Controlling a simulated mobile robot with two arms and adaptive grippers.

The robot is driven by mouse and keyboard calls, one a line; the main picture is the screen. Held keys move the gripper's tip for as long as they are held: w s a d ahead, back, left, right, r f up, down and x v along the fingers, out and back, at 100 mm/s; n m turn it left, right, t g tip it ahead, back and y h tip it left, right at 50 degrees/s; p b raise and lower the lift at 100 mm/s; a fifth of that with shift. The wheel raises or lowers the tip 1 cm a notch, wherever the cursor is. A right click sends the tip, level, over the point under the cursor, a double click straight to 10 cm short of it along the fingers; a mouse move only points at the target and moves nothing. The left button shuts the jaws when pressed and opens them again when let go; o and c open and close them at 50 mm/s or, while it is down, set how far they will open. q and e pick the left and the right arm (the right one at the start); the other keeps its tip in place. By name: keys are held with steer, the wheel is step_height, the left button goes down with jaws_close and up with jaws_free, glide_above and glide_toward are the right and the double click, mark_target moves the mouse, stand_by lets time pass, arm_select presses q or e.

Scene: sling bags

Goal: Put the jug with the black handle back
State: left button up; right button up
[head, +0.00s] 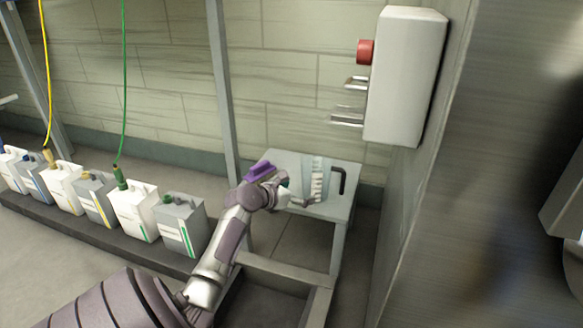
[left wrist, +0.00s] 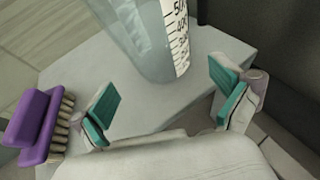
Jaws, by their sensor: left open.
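The clear jug (head: 309,185) with a white measuring scale and a black handle (head: 342,179) stands on a small grey table (head: 286,160). It also shows in the left wrist view (left wrist: 150,45), upright on the tabletop, its top cut off. My left gripper (head: 291,193) is at the table's near side, close to the jug. In the left wrist view its teal-padded fingers (left wrist: 168,100) are apart with nothing between them, and the jug stands just beyond them. My right gripper is not in view.
A purple brush (head: 260,170) lies on the table left of the jug, close to a left finger in the left wrist view (left wrist: 38,125). A white wall box (head: 404,78) with a red button hangs above right. Several canisters (head: 134,209) line a ledge at left.

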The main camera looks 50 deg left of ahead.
arm_select(q)
steer(key=shift+p+v, duration=0.6)
steer(key=shift+v, duration=1.15)
